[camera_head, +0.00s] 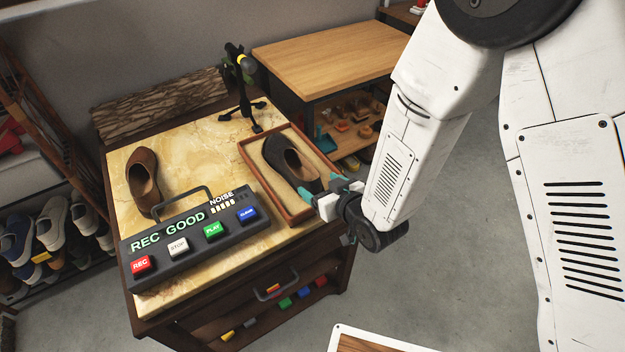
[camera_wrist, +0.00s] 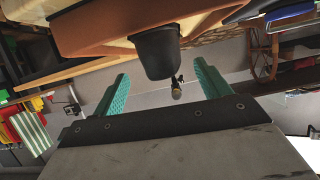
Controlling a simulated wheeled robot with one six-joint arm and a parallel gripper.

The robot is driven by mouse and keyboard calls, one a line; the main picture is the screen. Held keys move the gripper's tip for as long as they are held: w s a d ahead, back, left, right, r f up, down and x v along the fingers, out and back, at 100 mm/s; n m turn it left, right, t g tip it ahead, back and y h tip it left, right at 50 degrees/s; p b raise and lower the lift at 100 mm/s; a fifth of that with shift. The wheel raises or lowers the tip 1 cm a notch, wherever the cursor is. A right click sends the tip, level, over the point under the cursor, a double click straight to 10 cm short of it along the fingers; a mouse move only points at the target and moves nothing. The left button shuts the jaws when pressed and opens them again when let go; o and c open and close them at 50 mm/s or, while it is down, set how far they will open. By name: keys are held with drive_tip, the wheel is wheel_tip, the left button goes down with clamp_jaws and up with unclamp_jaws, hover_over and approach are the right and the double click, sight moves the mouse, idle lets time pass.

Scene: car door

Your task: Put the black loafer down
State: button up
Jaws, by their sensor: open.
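The black loafer (camera_head: 283,158) lies in a shallow brown tray (camera_head: 248,160) with a pale lining, on the right part of the marble-topped table. The teal fingers are spread apart. In the wrist view a dark end of the loafer (camera_wrist: 157,52) shows over the tray edge (camera_wrist: 95,30), in line with the gap between the fingers (camera_wrist: 161,72).
A brown shoe (camera_head: 144,180) stands on the table's left side. A recorder panel with coloured buttons (camera_head: 196,232) lies along the front. A small black microphone stand (camera_head: 246,108) is behind the tray. A wooden table (camera_head: 330,50) stands behind, and a shoe rack (camera_head: 55,245) at left.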

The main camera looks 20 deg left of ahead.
drive_tip(key=v, duration=0.6)
drive_tip(key=shift+s+d, duration=0.2)
drive_tip(key=shift+d, duration=0.05)
drive_tip(key=shift+r, duration=0.15)
drive_tip(key=w+d+r+m+g+h, duration=0.15)
drive_tip(key=d+r+h, duration=0.25)
drive_tip(key=d+r, duration=0.45)
drive_tip(key=w+d+r+m+h, duration=0.3)
drive_tip(key=d+r+h, duration=0.15)
drive_tip(key=d, duration=0.65)
drive_tip(key=s+d+r+m+g, duration=0.1)
drive_tip(key=s+d+r+g, duration=0.1)
drive_tip(key=s+d+r, duration=0.2)
drive_tip(key=s+d+r+m+g+h, duration=0.1)
drive_tip(key=s+d+r, duration=0.3)
drive_tip(key=s, duration=0.7)
drive_tip(key=s+d+r+m+g+h, duration=0.1)
drive_tip(key=s+d+r+m+g, duration=0.2)
drive_tip(key=s+d, duration=0.4)
drive_tip(key=shift+s+d+r, duration=0.15)
drive_tip(key=shift+r, duration=0.65)
